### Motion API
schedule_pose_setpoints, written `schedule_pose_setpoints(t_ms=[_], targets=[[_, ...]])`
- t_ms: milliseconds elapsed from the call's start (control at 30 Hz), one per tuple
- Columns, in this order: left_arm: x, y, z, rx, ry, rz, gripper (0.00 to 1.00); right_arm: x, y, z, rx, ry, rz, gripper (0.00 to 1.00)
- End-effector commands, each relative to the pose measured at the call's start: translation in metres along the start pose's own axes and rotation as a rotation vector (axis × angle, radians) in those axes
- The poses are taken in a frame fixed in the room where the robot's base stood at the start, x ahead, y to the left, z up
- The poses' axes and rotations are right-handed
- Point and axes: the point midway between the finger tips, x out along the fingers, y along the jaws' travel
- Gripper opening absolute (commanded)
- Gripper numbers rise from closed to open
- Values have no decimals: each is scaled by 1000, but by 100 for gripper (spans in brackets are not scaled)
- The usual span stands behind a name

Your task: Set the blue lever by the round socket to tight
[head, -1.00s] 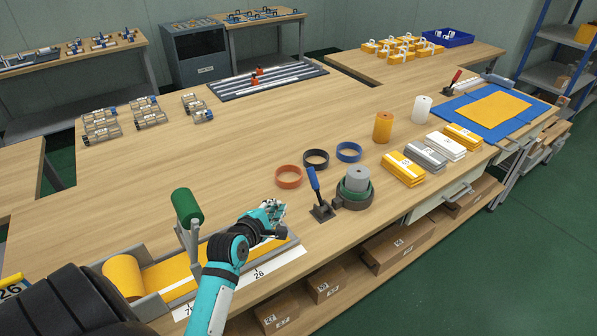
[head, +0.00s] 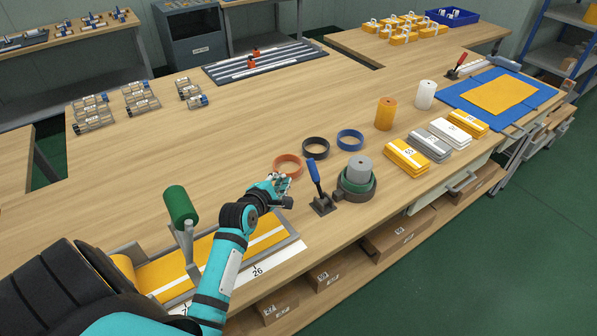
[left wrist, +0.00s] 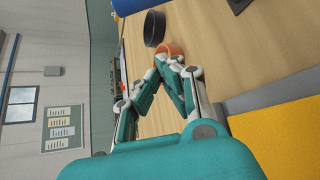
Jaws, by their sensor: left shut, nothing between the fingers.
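The blue lever (head: 314,172) stands nearly upright on a small dark base on the wooden table, its handle leaning slightly left in the head view. The round socket (head: 357,184) is beside it on the right, a dark and green ring with a grey cylinder standing in it. My left gripper (head: 283,182) is to the left of the lever, apart from it and above the table. In the left wrist view its fingers (left wrist: 167,65) meet at the tips and hold nothing. My right gripper is not in view.
An orange ring (head: 287,165) lies just behind my left gripper, with a black ring (head: 316,148) and a blue ring (head: 350,140) further back. A tray with yellow felt (head: 205,258) and a green roller (head: 181,204) are at the left. The table's middle is clear.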

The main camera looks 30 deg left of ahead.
Motion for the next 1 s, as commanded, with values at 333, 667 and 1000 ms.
schedule_pose_setpoints(t_ms=[333,667,1000], targets=[[53,4,15,0,-2,-1,0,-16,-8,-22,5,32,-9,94],[45,0,38,2,1,0,0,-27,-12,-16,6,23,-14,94],[45,0,38,2,1,1,0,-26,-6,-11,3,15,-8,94]])
